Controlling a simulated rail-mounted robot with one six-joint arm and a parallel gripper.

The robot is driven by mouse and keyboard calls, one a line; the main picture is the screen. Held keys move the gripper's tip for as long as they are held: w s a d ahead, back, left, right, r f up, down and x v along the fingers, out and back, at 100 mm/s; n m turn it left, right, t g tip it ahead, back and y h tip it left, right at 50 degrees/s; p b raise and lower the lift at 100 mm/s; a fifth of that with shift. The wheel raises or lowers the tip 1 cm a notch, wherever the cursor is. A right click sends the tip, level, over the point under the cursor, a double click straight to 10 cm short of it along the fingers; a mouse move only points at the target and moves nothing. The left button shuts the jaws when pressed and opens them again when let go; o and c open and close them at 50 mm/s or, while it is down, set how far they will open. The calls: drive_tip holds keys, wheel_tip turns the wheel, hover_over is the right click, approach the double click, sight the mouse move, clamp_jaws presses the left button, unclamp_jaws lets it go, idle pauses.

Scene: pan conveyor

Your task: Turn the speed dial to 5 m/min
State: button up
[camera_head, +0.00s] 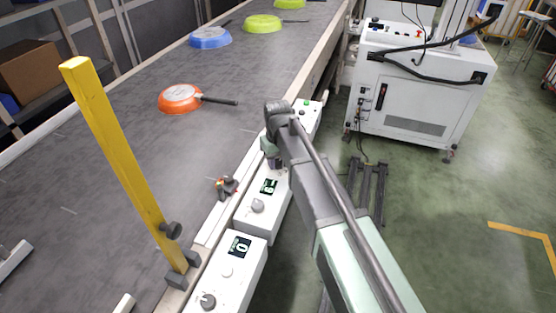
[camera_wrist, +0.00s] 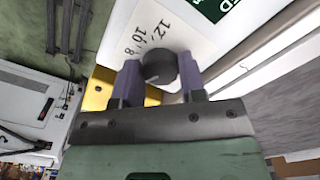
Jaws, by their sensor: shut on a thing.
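The speed dial (camera_wrist: 159,67) is a dark grey round knob on a white panel, seen in the wrist view. Printed numbers 12, 10 and 8 show beside it; the rest of its scale is hidden. A green label ending in "ED" (camera_wrist: 217,5) shows past the numbers. My gripper (camera_wrist: 158,78) has its two purple fingers on either side of the knob and is shut on it. In the head view my gripper (camera_head: 275,163) is low over the white control boxes at the conveyor's edge, and my arm hides the dial there. I cannot tell the dial's exact setting.
The grey conveyor (camera_head: 110,150) carries an orange pan (camera_head: 180,97), a blue pan (camera_head: 210,38) and green pans (camera_head: 263,23). A yellow post (camera_head: 120,160) stands at its near edge. Another control box (camera_head: 235,280) is nearer. A white cabinet (camera_head: 415,100) stands right.

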sight(278, 161)
drive_tip(key=n, duration=0.2)
drive_tip(key=shift+n, duration=0.3)
drive_tip(key=o, duration=0.9)
wheel_tip(278, 161, up, 11)
drive_tip(key=p, duration=1.1)
drive_tip(key=shift+f, duration=0.15)
